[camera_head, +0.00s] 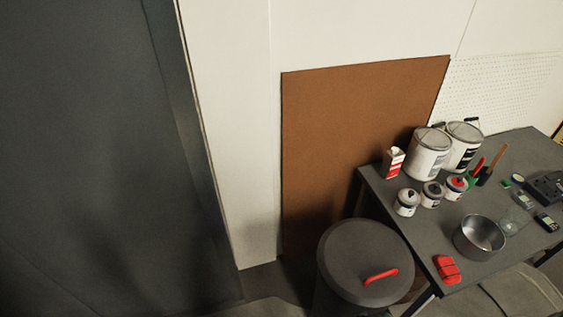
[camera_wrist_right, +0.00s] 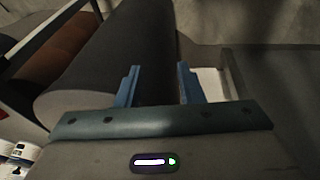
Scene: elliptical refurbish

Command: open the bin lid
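The bin (camera_head: 330,300) is dark grey and round and stands at the bottom centre of the head view, left of the table. Its flat round lid (camera_head: 350,250) is shut on top. A red handle (camera_head: 381,275) sits on the lid, towards the front right. Neither gripper shows in the head view. In the right wrist view my right gripper (camera_wrist_right: 158,80) is open, its two blue fingers apart with nothing between them. A large dark rounded body (camera_wrist_right: 125,50) lies beyond the left finger; I cannot tell whether they touch. My left gripper is out of view.
The grey table (camera_head: 440,215) right of the bin holds paint cans (camera_head: 428,155), small jars (camera_head: 407,202), a metal pot (camera_head: 478,238) and a red object (camera_head: 447,269) at its edge. A brown board (camera_head: 340,140) leans on the wall behind the bin.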

